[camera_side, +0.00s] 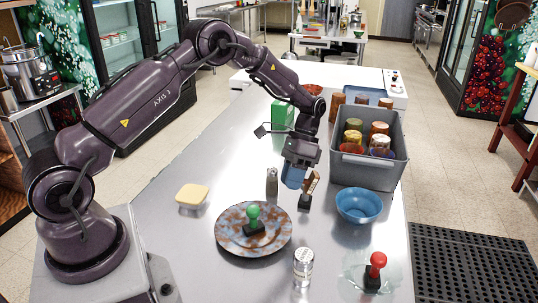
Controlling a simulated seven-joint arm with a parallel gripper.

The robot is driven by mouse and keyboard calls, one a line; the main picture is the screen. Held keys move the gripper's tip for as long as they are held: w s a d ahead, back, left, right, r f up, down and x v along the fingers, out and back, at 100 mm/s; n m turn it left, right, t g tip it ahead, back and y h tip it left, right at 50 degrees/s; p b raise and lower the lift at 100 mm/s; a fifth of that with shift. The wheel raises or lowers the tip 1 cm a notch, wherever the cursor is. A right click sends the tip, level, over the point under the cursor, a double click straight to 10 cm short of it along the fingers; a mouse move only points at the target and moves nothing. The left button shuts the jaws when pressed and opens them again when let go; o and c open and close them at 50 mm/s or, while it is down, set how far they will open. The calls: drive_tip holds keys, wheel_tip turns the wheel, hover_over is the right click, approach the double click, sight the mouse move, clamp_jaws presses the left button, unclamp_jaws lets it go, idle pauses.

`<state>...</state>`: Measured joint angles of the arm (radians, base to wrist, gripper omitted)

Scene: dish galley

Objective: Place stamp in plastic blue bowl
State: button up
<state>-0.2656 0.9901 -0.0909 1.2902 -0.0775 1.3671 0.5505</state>
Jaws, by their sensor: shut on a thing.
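My gripper (304,183) points down over the middle of the table, left of the bowl. It is shut on a stamp with a wood-brown handle and a black base (304,202). The base hangs at or just above the table; I cannot tell if it touches. The plastic blue bowl (360,206) stands upright to the right, apart from the stamp, and looks empty. A green-handled stamp (254,220) stands on a rusty-patterned plate (228,239). A red-handled stamp (375,272) stands at the front right on a clear, crumpled-looking piece.
A grey crate (372,172) with several jars stands behind the bowl. A small grey shaker (272,182) is left of my gripper; a green box (283,116) is behind it. A glass jar (303,267) stands in front. A yellow sponge-like block (192,195) lies left.

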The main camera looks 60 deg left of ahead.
drive_tip(key=w+d+r+n+t, duration=0.4)
drive_tip(key=w+d+n+t, duration=0.5)
drive_tip(key=w+n, duration=0.35)
drive_tip(key=shift+g, duration=0.3)
drive_tip(key=shift+s+a+f+x, duration=0.15)
drive_tip(key=shift+s+a+x, duration=0.1)
drive_tip(key=shift+x, duration=1.35)
drive_tip(key=shift+s+a+f+x, duration=0.15)
drive_tip(key=shift+s+a+x, duration=0.15)
drive_tip(key=shift+x, duration=1.35)
drive_tip(key=shift+s+a+f+x, duration=0.15)
drive_tip(key=shift+s+a+x, duration=0.1)
drive_tip(key=shift+x, duration=1.35)
drive_tip(key=o, duration=1)
drive_tip(key=shift+r, duration=0.1)
